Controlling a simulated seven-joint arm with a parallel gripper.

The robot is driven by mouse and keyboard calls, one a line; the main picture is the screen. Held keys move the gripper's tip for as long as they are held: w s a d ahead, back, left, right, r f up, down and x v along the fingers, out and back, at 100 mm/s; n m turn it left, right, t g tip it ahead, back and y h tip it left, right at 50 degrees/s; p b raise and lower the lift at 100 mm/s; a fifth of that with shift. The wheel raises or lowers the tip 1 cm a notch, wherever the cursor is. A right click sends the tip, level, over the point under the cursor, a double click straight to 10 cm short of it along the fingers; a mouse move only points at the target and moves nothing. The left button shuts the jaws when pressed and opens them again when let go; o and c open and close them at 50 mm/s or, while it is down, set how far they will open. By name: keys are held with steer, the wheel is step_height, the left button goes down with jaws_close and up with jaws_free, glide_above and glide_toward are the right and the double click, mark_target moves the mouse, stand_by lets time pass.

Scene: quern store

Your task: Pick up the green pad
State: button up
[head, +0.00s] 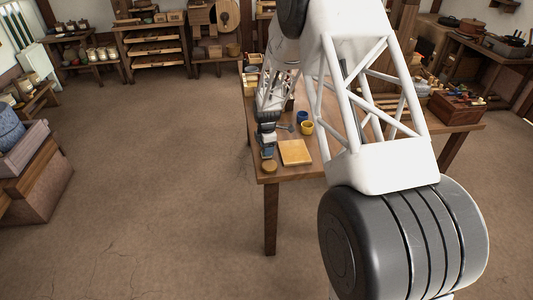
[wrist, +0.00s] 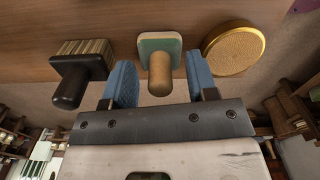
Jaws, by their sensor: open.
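The green pad (wrist: 149,45) is a small square block with a pale rim and a rounded wooden knob. In the wrist view it is at the top middle, on the brown table, with the knob toward me. My gripper (wrist: 160,72) is open, its two blue fingers to the left and right of the knob with a gap on each side. I cannot tell whether either finger touches it. In the head view my gripper (head: 268,147) is low over the table's near left corner; the green pad cannot be made out there.
In the wrist view, a black-handled brush-like block (wrist: 72,80) is left of the pad and a round gold-rimmed disc (wrist: 235,50) close on its right. In the head view, a yellow board (head: 296,152), a yellow cup (head: 307,128) and a blue cup (head: 302,117) stand on the table (head: 310,172).

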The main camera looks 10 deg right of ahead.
steer(key=shift+c, duration=0.5)
jaws_close()
steer(key=shift+r, duration=0.1)
steer(key=shift+r, duration=0.4)
step_height(320, 180, up, 3)
steer(key=shift+s+f, duration=0.1)
steer(key=shift+f, duration=0.05)
steer(key=s+r, duration=0.1)
steer(key=s, duration=1.4)
steer(key=shift+s+d+r, duration=0.15)
steer(key=shift+s+d, duration=0.25)
